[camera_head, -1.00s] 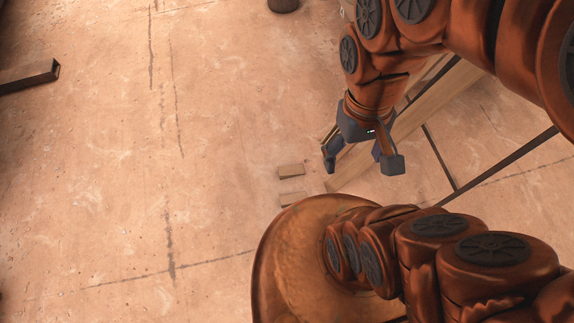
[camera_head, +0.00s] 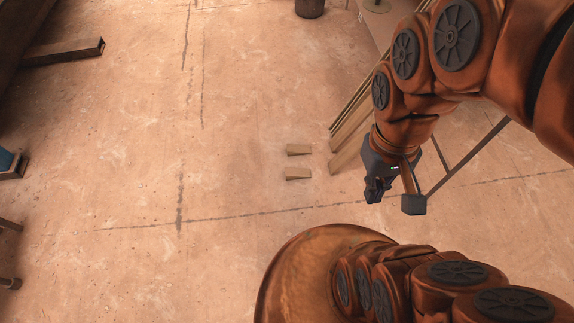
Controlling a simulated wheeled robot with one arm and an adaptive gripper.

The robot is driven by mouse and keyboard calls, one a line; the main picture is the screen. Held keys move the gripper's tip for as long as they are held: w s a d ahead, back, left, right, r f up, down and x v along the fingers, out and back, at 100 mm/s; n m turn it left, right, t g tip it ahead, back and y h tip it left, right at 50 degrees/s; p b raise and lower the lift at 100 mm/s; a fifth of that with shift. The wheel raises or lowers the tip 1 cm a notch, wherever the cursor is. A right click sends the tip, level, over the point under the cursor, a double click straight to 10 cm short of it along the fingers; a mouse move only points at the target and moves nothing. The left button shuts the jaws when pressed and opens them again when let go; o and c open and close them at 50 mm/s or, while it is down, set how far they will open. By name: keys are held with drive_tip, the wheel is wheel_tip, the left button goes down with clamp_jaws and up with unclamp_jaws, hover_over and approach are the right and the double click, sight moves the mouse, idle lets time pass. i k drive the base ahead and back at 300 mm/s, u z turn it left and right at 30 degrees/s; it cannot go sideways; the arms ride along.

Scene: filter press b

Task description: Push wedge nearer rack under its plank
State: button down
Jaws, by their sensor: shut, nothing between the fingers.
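Two small wooden wedges lie on the floor near the middle of the head view: a farther wedge (camera_head: 298,149) and a nearer wedge (camera_head: 297,173). They are apart from each other. Long wooden planks (camera_head: 345,154) end a little to their right, and neither wedge is under a plank end in this view. My gripper (camera_head: 375,192) is shut and empty, right of both wedges and close to the near plank end. My arm hides much of the planks. I cannot tell how high the gripper is above the floor.
Dark thin bars (camera_head: 468,160), perhaps part of the rack, stand right of my gripper. A dark beam (camera_head: 62,52) lies at upper left, and a round container (camera_head: 309,8) stands at the top. The floor left of the wedges is clear.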

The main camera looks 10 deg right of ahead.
sight(293, 149)
drive_tip(key=k, duration=0.65)
drive_tip(key=z, duration=0.85)
drive_tip(key=i, duration=2.25)
drive_tip(key=u, duration=3.3)
